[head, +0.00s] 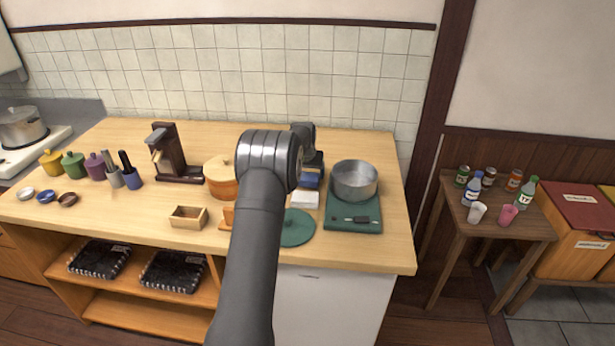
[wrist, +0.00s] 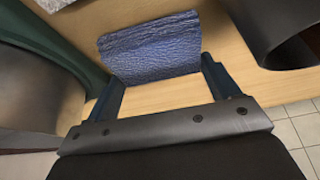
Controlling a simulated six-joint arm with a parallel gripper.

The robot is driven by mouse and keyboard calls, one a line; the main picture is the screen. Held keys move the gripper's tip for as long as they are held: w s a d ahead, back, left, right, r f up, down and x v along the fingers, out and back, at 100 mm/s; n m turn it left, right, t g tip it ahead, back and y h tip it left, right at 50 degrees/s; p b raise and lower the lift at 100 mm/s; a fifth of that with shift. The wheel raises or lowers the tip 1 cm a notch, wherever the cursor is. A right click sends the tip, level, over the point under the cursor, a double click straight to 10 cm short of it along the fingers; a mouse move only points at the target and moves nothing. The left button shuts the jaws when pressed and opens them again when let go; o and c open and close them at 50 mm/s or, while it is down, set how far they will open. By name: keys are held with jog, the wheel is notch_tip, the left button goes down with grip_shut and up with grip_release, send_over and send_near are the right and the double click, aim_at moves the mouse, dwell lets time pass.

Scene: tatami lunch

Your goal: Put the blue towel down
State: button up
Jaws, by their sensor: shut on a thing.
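The blue towel (wrist: 150,48) is a folded, textured dark blue cloth. In the wrist view it lies between the two fingers of my gripper (wrist: 163,82), which is shut on it. In the head view the towel (head: 310,180) shows just right of my arm, at the far middle of the counter, behind a white folded cloth (head: 305,200). My gripper is mostly hidden behind my arm there. I cannot tell whether the towel touches the counter (wrist: 165,95).
A metal pot (head: 354,180) stands on a green board (head: 345,221) to the right of the towel. A green round mat (head: 297,229) lies in front. An orange pot (head: 220,180) and a wooden box (head: 188,217) are to the left.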

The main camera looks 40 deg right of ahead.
notch_tip(320, 180, up, 8)
jog(key=shift+d+r, duration=0.1)
notch_tip(320, 180, up, 4)
send_over(353, 179)
jog(key=s+a, duration=0.1)
jog(key=shift+n, duration=0.3)
notch_tip(353, 179, down, 9)
jog(key=shift+s+f, duration=0.1)
jog(key=shift+f, duration=0.1)
jog(key=shift+f, duration=0.15)
jog(key=o, duration=0.7)
